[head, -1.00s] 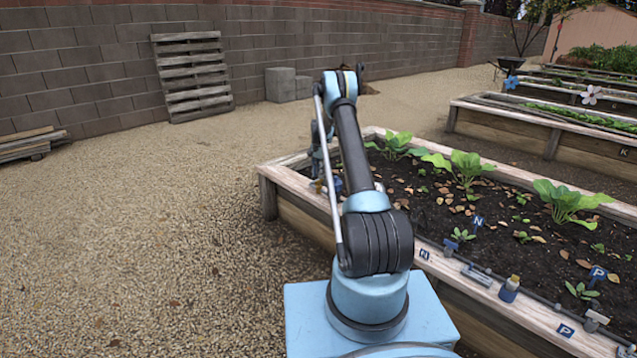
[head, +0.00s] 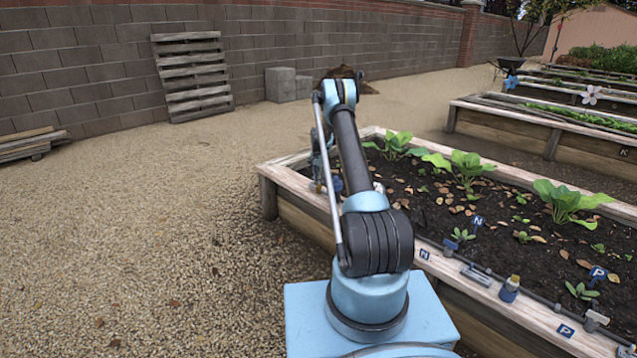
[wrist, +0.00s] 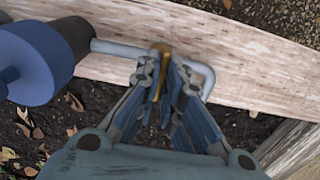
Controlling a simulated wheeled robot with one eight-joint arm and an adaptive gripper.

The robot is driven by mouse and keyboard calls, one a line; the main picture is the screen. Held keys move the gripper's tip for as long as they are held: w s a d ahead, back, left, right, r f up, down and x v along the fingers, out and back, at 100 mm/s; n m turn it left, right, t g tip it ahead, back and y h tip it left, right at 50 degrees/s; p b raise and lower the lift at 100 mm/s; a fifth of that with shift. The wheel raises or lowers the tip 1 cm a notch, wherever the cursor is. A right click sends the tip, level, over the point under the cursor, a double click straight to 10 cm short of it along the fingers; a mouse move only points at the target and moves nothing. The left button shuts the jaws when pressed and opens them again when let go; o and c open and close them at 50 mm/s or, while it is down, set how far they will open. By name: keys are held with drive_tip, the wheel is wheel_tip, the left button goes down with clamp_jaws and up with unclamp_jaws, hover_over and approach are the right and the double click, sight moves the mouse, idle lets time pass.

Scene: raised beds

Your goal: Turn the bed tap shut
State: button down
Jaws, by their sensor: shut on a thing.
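In the wrist view, the bed tap shows as a grey metal pipe (wrist: 118,49) along the bed's wooden rim, with a brass lever (wrist: 161,47) near its middle. My gripper (wrist: 168,76) is shut on the brass lever, its fingers on both sides. The fingers hide most of the lever and part of the pipe, so I cannot tell its full angle. A blue cylinder (wrist: 35,62) with a dark collar sits at the pipe's left end. In the head view, my arm hides most of the gripper and tap at the bed's near-left corner.
The raised bed's pale wooden rim (head: 292,180) encloses dark soil with leafy plants (head: 467,170) and fallen leaves. Small labels and fittings, including a yellow-topped one (head: 510,288), line the near rim. Gravel to the left is open. A pallet (head: 192,75) leans on the block wall.

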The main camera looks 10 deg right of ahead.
drive_tip(key=shift+m, duration=0.6)
drive_tip(key=m, duration=0.4)
drive_tip(key=shift+s, duration=0.1)
drive_tip(key=m, duration=0.3)
drive_tip(key=shift+d+m, duration=0.1)
drive_tip(key=shift+m, duration=0.2)
drive_tip(key=m, duration=0.4)
drive_tip(key=shift+m, duration=2.5)
